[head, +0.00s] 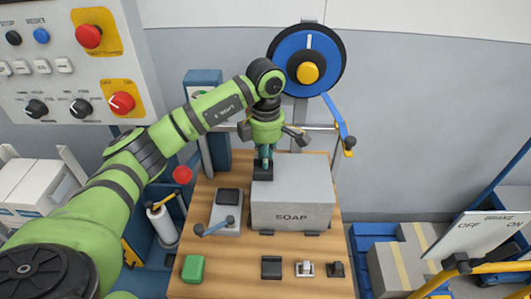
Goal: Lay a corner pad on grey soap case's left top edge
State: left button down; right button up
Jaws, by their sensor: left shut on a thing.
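The grey soap case (291,217), marked SOAP on its front, stands on the wooden table. My left gripper (264,156) comes down from above at the case's back left and is shut on a dark corner pad (263,173). The pad is at the left part of the case's top; I cannot tell whether it touches the edge. Another dark square piece (271,267), perhaps a second pad, lies on the table in front of the case. My right gripper is out of view.
A grey device with a blue-tipped lever (226,212) stands left of the case. A green block (192,268), a metal buckle-like piece (304,269) and a small dark piece (336,269) lie near the front. A blue strap reel (306,60) stands behind the table (231,284).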

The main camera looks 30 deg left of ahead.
pick_arm(q)
jog(key=shift+f, duration=0.25)
jog(key=c, duration=1.3)
grip_release()
jog(key=shift+r, duration=0.1)
jog(key=shift+r, duration=0.4)
notch_tip(320, 180, up, 3)
jog(key=shift+w+r+b, duration=0.1)
jog(key=shift+b, duration=0.8)
notch_tip(320, 180, up, 8)
jog(key=shift+r, duration=0.2)
